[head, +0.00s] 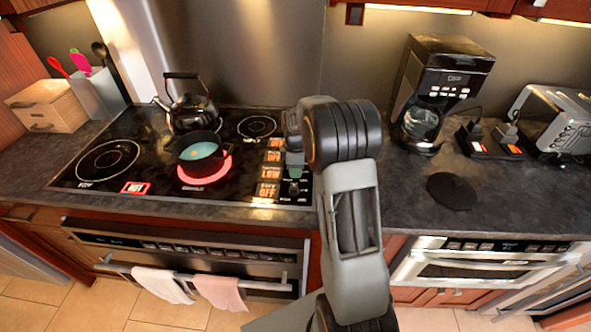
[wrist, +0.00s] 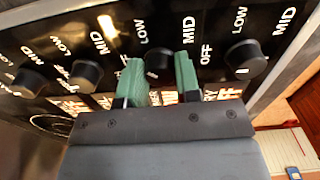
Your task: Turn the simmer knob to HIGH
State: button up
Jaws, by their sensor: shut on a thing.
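My gripper (wrist: 161,76) has two green fingers, one on each side of a round black knob (wrist: 158,58) on the black control panel (wrist: 120,25). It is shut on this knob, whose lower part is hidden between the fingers. White LOW, MID and OFF markings surround the knobs. I cannot read the knob's setting, and its name label is mostly covered by the fingers. In the head view my gripper (head: 294,160) reaches down over the control strip at the right side of the black cooktop (head: 120,185), hiding part of the strip.
Other knobs stand close by, one on the right (wrist: 245,60) and two on the left, the nearer one (wrist: 86,73). A pot (head: 199,155) sits on a red-glowing burner, with a kettle (head: 190,105) behind. A coffee maker (head: 440,75) stands right of my arm.

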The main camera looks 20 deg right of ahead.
jog(key=m, duration=0.4)
jog(key=shift+m+b, duration=0.3)
jog(key=shift+b, duration=0.05)
jog(key=m, duration=0.3)
jog(key=shift+m, duration=0.4)
jog(key=m, duration=0.4)
jog(key=shift+b, duration=0.4)
jog(key=m, duration=0.8)
jog(key=shift+m, duration=0.3)
jog(key=m, duration=0.3)
jog(key=shift+m+b, duration=0.3)
jog(key=shift+b, duration=0.05)
jog(key=m, duration=0.8)
jog(key=shift+m, duration=0.3)
